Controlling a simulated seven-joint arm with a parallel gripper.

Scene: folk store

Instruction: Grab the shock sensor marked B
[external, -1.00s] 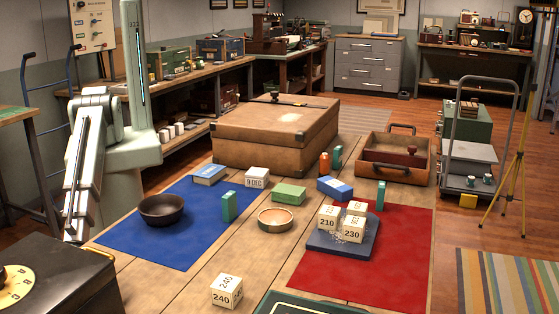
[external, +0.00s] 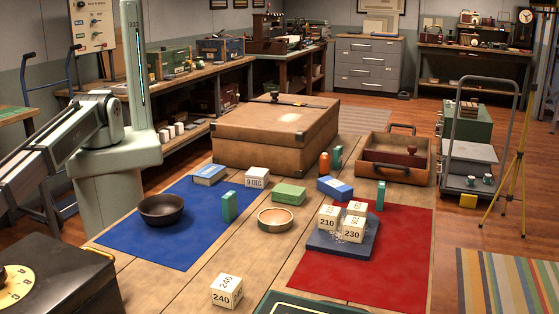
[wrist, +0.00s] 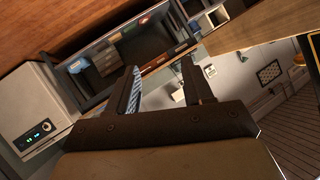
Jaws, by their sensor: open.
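No thing with a readable B shows in either view, so I cannot tell which is the shock sensor. On the table stand several small blocks: a teal block (external: 229,206) on the blue mat, a white block marked 9 DEC (external: 257,178), a green block (external: 289,194) and a blue block (external: 335,188). White cubes marked 210 (external: 328,218) and 230 (external: 353,232) sit on a dark blue pad (external: 327,248). My gripper (wrist: 162,78) is open and empty in the wrist view, tilted toward shelving away from these blocks. It is outside the external view.
A large brown case (external: 275,134) stands at the table's back, with an open wooden tray (external: 395,174) to its right. A dark bowl (external: 161,210), a wooden bowl (external: 275,219) and a cube marked 240 (external: 227,292) stand nearer. The red mat's front (external: 380,280) is clear.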

